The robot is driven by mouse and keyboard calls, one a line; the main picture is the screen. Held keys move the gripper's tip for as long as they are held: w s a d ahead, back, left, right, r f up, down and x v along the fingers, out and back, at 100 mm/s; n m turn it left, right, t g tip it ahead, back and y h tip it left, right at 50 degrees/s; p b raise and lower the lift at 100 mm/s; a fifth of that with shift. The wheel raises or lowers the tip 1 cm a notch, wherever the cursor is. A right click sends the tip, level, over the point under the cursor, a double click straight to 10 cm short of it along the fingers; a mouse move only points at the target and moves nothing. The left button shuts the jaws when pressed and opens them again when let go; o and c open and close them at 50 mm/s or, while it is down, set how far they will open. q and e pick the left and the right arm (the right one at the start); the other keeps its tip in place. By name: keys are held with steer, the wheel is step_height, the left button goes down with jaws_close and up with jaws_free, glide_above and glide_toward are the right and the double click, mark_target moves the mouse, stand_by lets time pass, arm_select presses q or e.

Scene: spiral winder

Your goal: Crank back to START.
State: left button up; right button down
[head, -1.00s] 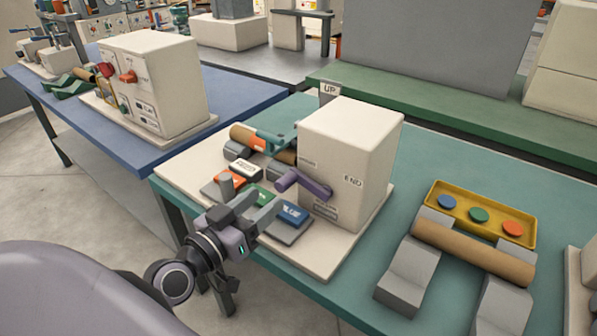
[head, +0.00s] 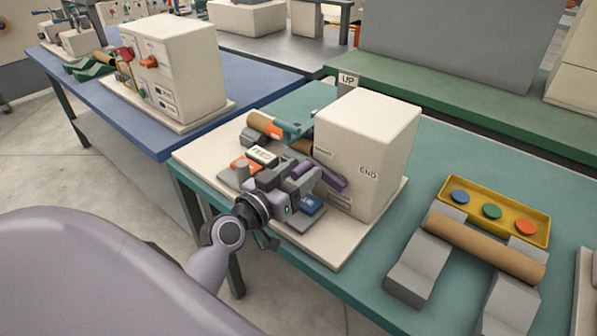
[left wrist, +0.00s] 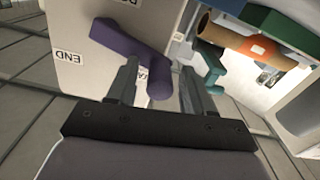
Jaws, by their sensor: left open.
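The winder is a cream box (head: 368,150) marked END on a cream base on the teal table. Its purple crank (head: 325,178) sticks out from the front face and slants; it also shows in the left wrist view (left wrist: 125,45). My left gripper (head: 306,182) is open at the crank. In the left wrist view the crank's rounded grip end lies between the two open fingers (left wrist: 160,68), and I cannot tell whether they touch it. START is not readable in these views. My right gripper is not in view.
A brown roll (head: 262,124) with an orange and teal part lies behind my gripper. Label blocks, one blue (head: 312,206), sit on the base close to it. A yellow tray (head: 548,236) with coloured discs and a cardboard tube (head: 480,246) on grey blocks stand at right.

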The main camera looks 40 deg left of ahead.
arm_select(q)
jaws_close()
steer(key=shift+r, duration=0.1)
steer(key=shift+d+r+m+p, duration=0.1)
steer(key=shift+r+m+p, duration=0.05)
steer(key=shift+m+p, duration=0.2)
